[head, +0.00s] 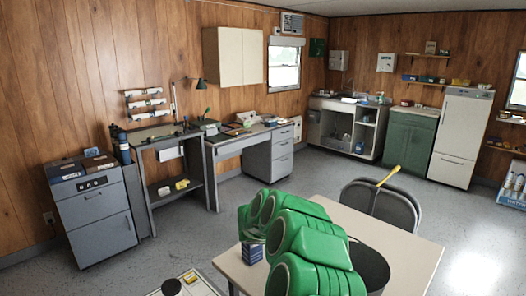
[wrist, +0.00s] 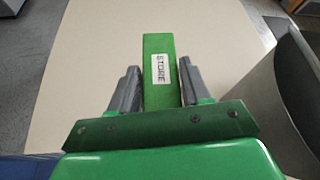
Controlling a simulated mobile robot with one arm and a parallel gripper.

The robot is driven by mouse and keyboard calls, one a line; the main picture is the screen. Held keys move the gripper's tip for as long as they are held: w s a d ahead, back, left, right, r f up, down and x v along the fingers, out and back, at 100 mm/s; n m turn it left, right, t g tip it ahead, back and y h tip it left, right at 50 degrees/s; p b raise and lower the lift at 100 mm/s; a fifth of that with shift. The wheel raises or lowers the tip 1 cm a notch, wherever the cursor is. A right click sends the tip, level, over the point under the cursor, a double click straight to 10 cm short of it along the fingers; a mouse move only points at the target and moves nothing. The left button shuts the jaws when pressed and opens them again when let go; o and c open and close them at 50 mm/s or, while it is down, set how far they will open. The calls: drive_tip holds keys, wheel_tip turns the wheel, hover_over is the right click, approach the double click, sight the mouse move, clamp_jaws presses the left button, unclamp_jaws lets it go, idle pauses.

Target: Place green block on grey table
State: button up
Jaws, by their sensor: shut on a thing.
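My gripper (wrist: 160,88) is shut on a green block (wrist: 161,110) with a white label reading "STORE"; a grey finger lies along each side of it. The block is above or on a pale beige table (wrist: 90,60); I cannot tell whether it touches. In the head view my green arm hides the gripper and block, and the same beige table (head: 400,238) is beneath it. Along the left wall stand a grey bench (head: 150,141) with a lower shelf and a grey desk (head: 225,138) with drawers. I cannot tell which is the grey table.
A small blue box (head: 251,254) stands on the beige table beside my arm. A dark bin (head: 372,270) is close to the right. Dark chairs (head: 385,205) stand behind the table. A grey cabinet (head: 95,215) is at far left. Open floor (head: 180,240) lies before the benches.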

drive_tip(key=s+r+n+t+y, duration=0.2)
drive_tip(key=s+r+n+y, duration=0.1)
drive_tip(key=r, duration=0.6)
drive_tip(key=s+r+n+t+y, duration=0.2)
drive_tip(key=s+r+n+y, duration=0.1)
drive_tip(key=r, duration=0.6)
drive_tip(key=shift+s+d+r+n, duration=0.2)
drive_tip(key=shift+s+r+n, duration=0.3)
drive_tip(key=shift+s, duration=0.65)
drive_tip(key=shift+f, duration=0.1)
